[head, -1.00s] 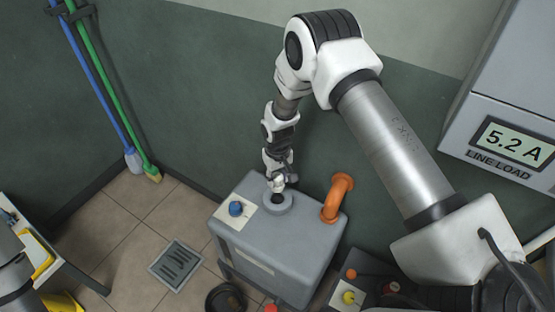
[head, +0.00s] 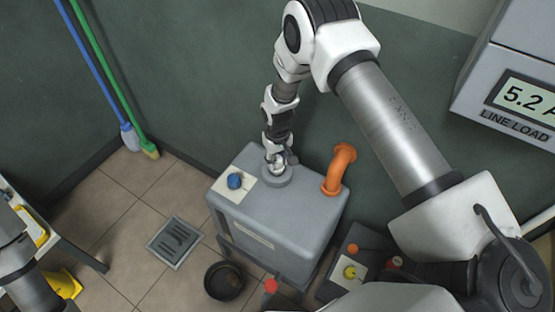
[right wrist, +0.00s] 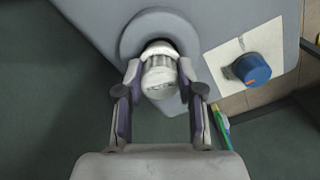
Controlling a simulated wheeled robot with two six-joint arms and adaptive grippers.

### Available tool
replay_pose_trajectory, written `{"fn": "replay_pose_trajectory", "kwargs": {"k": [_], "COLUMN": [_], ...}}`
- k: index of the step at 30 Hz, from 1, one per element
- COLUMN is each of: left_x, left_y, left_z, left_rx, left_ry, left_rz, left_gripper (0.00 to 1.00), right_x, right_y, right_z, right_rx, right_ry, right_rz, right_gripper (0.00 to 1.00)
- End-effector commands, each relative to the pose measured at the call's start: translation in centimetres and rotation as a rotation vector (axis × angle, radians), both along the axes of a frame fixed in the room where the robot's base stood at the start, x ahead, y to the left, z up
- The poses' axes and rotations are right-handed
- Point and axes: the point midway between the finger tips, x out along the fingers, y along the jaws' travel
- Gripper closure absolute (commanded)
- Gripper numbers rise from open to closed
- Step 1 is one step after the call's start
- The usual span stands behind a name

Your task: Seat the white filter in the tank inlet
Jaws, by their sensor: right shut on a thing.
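The grey tank (head: 270,225) stands on the floor against the wall. Its round inlet collar (head: 278,182) is on top, between the blue knob and the orange pipe. My right gripper (head: 277,168) is directly over the collar. In the right wrist view my right gripper (right wrist: 160,72) is shut on the white filter (right wrist: 160,88), with one finger on each side. The filter's far end is at the dark opening of the inlet collar (right wrist: 128,42); how deep it sits I cannot tell. My left gripper is out of view.
A blue knob (head: 235,181) and an orange pipe (head: 341,168) flank the inlet. A black bowl (head: 225,282) and floor drain (head: 175,242) lie in front and left. A control box with a yellow button (head: 349,272) is at the right.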

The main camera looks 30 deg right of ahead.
Motion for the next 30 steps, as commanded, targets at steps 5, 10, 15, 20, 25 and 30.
{"fn": "replay_pose_trajectory", "kwargs": {"k": [5, 10, 15, 20, 25, 30], "left_x": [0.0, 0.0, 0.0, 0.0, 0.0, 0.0], "left_y": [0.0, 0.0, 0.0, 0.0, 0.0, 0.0], "left_z": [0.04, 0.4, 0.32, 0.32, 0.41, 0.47], "left_rx": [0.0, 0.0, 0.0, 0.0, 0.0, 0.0], "left_ry": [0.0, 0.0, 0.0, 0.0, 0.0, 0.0], "left_rz": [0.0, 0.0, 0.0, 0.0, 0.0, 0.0], "left_gripper": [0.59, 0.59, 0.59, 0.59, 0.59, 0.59], "right_x": [-0.01, -0.27, -0.28, -0.28, -0.28, -0.29], "right_y": [0.0, -0.01, -0.01, -0.02, -0.01, -0.01], "right_z": [0.03, 0.11, 0.02, 0.01, 0.06, 0.01], "right_rx": [0.0, 0.0, 0.0, 0.0, 0.0, 0.0], "right_ry": [0.0, 0.001, 0.0, 0.0, 0.0, 0.0], "right_rz": [0.0, 0.0, 0.0, 0.0, 0.0, 0.0], "right_gripper": [0.97, 0.97, 0.97, 0.97, 0.97, 0.97]}}
